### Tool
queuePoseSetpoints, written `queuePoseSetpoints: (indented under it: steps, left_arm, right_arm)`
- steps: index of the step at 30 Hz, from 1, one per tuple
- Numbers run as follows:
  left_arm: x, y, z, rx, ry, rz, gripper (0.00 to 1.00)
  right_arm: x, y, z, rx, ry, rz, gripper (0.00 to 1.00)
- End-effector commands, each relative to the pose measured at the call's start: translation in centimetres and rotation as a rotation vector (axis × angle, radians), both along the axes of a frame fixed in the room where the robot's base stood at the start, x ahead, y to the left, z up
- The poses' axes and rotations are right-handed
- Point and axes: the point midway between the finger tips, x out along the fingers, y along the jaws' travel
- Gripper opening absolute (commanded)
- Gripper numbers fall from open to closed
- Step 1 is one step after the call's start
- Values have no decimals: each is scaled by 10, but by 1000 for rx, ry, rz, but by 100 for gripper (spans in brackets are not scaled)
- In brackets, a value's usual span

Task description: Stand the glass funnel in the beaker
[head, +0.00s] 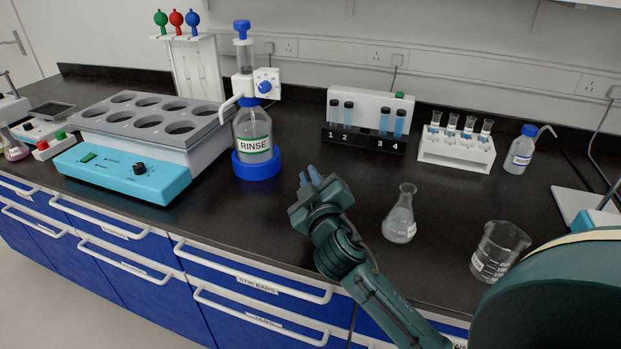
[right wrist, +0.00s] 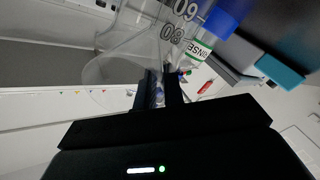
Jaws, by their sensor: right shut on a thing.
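The beaker (head: 499,252) stands upright on the black bench at the right in the head view, and looks empty. My right gripper (head: 311,178) is over the bench in front of the rinse bottle, well to the left of the beaker. In the right wrist view the gripper (right wrist: 160,86) is shut on a narrow part of a clear glass piece, which I take for the funnel (right wrist: 114,66), its wide round part near the fingers. In the head view I cannot make out the funnel. My left gripper is not in view.
A conical flask (head: 399,221) stands between my right gripper and the beaker. The rinse bottle (head: 252,128) in its blue ring is behind the gripper. A vial rack (head: 457,151), a cuvette holder (head: 364,137) and a wash bottle (head: 520,151) stand farther back. Bench between gripper and flask is clear.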

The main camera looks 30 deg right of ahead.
Motion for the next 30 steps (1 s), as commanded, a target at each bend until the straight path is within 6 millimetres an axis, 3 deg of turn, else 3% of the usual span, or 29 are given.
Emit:
queuePoseSetpoints:
  steps: [1,17,18,24,27,30]
  left_arm:
    - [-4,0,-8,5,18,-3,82]
    - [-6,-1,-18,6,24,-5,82]
    - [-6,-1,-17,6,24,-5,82]
    - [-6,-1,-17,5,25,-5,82]
    - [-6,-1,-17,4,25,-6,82]
    - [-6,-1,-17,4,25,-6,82]
  right_arm:
    - [0,0,-2,0,0,0,0]
    - [0,0,-12,0,1,-1,0]
    - [0,0,-12,0,1,-1,11]
    - [0,0,-12,0,1,-1,28]
    - [0,0,-12,0,1,-1,35]
    - [0,0,-12,0,0,0,35]
